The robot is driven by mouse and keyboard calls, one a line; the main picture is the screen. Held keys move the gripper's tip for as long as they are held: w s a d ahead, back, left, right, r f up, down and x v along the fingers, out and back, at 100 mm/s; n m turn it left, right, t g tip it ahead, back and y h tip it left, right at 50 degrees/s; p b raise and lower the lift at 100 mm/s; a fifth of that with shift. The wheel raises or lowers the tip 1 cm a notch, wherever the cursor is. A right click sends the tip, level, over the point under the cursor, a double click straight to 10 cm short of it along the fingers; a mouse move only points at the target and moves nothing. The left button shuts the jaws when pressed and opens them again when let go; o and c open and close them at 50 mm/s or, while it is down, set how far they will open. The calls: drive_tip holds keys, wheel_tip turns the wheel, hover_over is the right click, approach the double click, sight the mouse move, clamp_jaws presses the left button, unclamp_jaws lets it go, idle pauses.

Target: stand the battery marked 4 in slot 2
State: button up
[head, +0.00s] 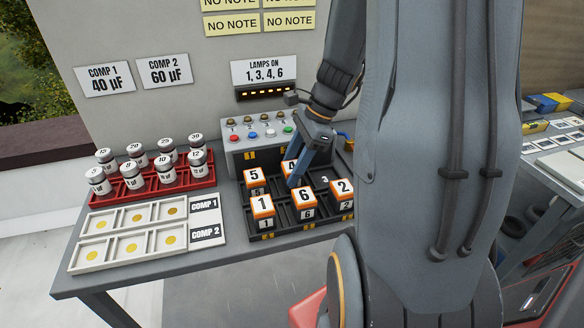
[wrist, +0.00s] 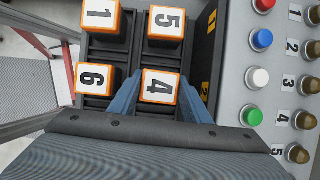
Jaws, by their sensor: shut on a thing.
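The battery marked 4 (wrist: 160,87) has a white top with orange edges. In the wrist view it is between the two blue fingers of my gripper (wrist: 160,100), which is shut on it. It is in the back row of the black rack (wrist: 133,52), beside a yellow label that seems to read 2 (wrist: 205,85). In the head view the 4 (head: 290,166) is partly hidden by my gripper (head: 299,178). It looks upright; I cannot tell whether its base rests on the slot floor.
Batteries marked 5 (head: 254,175), 1 (head: 262,204), 6 (head: 304,195) and 2 (head: 342,187) stand close around it. A grey box (head: 236,148) with coloured buttons stands behind. A red rack (head: 137,192) of capacitors is left.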

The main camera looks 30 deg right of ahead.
drive_tip(key=shift+f, duration=0.2)
drive_tip(key=shift+f, duration=0.1)
drive_tip(key=o, duration=1.3)
drive_tip(key=b+v, duration=0.1)
drive_tip(key=v, duration=1.1)
